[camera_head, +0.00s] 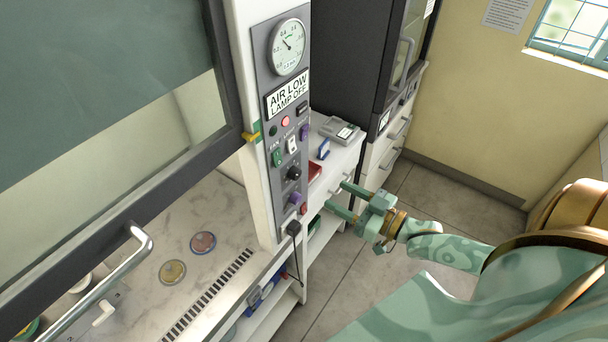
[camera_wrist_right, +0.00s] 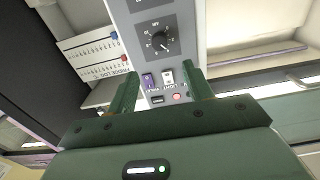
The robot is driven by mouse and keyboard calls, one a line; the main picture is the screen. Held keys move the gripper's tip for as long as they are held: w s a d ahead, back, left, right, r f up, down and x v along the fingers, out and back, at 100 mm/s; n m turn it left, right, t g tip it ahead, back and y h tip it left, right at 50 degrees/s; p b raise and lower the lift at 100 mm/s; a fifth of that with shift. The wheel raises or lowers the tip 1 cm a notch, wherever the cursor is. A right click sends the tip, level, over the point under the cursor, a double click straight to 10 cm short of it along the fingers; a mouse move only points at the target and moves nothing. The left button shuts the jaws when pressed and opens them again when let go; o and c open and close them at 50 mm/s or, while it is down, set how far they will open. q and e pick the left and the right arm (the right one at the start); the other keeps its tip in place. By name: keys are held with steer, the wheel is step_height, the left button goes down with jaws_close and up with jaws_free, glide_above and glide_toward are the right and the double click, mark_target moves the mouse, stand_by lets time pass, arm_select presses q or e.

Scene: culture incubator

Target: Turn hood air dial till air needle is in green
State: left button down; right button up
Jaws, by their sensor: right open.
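The round air gauge (camera_head: 289,47) is at the top of the grey control panel (camera_head: 262,45) on the hood's post. Its thin needle points to the upper left; the green band is too small to place surely. A black dial (camera_head: 294,173) sits low on the panel. In the right wrist view a black dial (camera_wrist_right: 160,42) with a scale around it shows beyond the fingertips. My right gripper (camera_head: 336,197) is open and empty, to the right of the panel and apart from the dial. It also shows in the right wrist view (camera_wrist_right: 163,78). My left gripper is out of view.
Switches, including a white one (camera_head: 291,144), crowd around the dial. A white cabinet (camera_head: 345,160) with small items stands right behind the panel. Two dishes, one yellowish (camera_head: 172,272), lie in the hood.

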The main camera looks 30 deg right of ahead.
mark_target(298, 174)
steer(key=x, duration=1.1)
steer(key=shift+w, duration=0.15)
steer(key=shift+p, duration=0.3)
steer(key=c, duration=1)
